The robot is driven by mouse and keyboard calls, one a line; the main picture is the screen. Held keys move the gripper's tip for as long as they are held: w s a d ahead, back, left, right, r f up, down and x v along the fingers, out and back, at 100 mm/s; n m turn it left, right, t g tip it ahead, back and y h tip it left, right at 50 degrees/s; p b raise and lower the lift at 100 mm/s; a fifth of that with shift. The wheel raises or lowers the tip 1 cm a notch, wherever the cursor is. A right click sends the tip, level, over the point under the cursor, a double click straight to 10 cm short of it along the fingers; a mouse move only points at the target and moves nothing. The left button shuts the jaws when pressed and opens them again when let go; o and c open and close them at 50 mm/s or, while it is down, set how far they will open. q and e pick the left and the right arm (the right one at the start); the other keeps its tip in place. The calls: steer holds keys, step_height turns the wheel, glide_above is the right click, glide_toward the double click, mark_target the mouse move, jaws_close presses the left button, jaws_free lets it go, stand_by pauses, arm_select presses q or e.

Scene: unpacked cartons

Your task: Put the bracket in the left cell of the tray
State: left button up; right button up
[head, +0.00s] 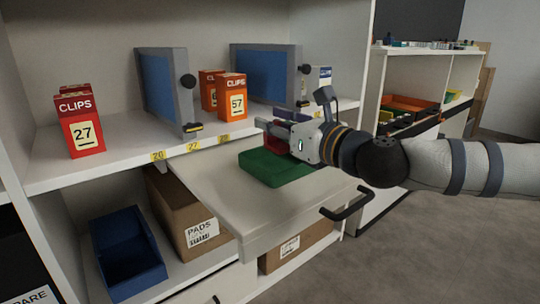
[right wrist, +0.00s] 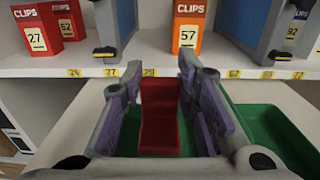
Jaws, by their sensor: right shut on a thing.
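The bracket (right wrist: 160,118) is a red L-shaped piece, upright between the purple-padded fingers of my right gripper (right wrist: 160,95) in the right wrist view. In the head view, a bit of the red bracket (head: 275,139) shows beside the right gripper (head: 279,132), which is shut on it. The green tray (head: 272,179) lies on the pulled-out drawer, below the gripper. In the right wrist view, the tray (right wrist: 268,106) shows an empty right cell, and the bracket appears over the left cell. I cannot tell whether the bracket touches the tray floor. My left gripper is out of view.
The pale drawer top (head: 215,190) has free room left of the tray. Behind it, the shelf holds red and orange clips boxes (head: 82,135) and grey-blue dividers (head: 160,85). A blue bin (head: 125,255) and a pads carton (head: 185,215) stand below.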

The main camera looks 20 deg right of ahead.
mark_target(272, 140)
steer(key=shift+w+f, duration=0.25)
steer(key=shift+f, duration=0.1)
steer(key=f, duration=0.1)
steer(key=f+b, duration=0.2)
steer(key=f, duration=0.1)
steer(key=shift+w+a, duration=0.1)
steer(key=shift+w, duration=0.2)
steer(key=shift+r, duration=0.25)
steer(key=shift+c, duration=0.4)
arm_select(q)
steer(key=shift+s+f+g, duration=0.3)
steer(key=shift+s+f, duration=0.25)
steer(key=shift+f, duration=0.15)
arm_select(e)
steer(key=shift+f, duration=0.1)
steer(key=o, duration=1)
